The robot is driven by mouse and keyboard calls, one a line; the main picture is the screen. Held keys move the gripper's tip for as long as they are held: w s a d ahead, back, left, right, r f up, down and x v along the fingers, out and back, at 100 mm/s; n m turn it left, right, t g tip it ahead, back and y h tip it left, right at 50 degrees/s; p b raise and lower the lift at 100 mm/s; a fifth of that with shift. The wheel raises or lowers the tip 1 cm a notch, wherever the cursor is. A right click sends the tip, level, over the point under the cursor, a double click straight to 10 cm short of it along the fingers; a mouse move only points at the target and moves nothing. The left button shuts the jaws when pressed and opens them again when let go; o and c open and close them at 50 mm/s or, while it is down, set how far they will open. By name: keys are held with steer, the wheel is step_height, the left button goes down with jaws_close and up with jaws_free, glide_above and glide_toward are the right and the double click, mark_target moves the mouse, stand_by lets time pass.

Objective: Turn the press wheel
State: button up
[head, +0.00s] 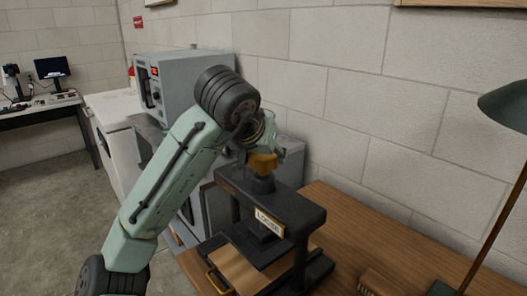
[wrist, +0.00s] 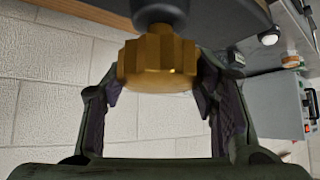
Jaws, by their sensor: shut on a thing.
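The press (head: 262,258) is a dark frame with a plate reading "LOOSE" on its top beam, standing on a wooden bench. Its brass-coloured wheel (head: 263,162) sits on top of the dark spindle. In the wrist view the ribbed wheel (wrist: 158,62) is between the two fingers of my gripper (wrist: 160,92). The gripper is shut on the wheel, with a finger at each side. In the head view my arm partly hides the wheel and the fingers.
A grey oven-like box (head: 180,78) with a red display stands behind my arm. A green lamp (head: 507,104) and a brush (head: 378,283) are at the right. A block wall stands close behind.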

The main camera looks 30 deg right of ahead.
steer(key=m+g+h+p, duration=0.1)
steer(key=m+g, duration=0.1)
steer(key=m+g+h, duration=0.1)
steer(key=m+g, duration=0.1)
steer(key=m, duration=0.1)
steer(key=shift+r+m+p, duration=0.1)
steer(key=shift+m+p, duration=0.2)
steer(key=shift+p, duration=0.05)
steer(key=m+g, duration=0.4)
steer(key=m, duration=0.1)
steer(key=m+g+y, duration=0.1)
steer(key=m+g, duration=0.1)
steer(key=m, duration=0.1)
steer(key=m+g+y, duration=0.1)
steer(key=m+g, duration=0.1)
steer(key=m, duration=0.1)
steer(key=shift+m, duration=0.3)
steer(key=shift+m+g+y, duration=1)
steer(key=shift+m+y, duration=0.4)
steer(key=shift+m, duration=0.4)
steer(key=o, duration=1.2)
steer(key=shift+c, duration=0.2)
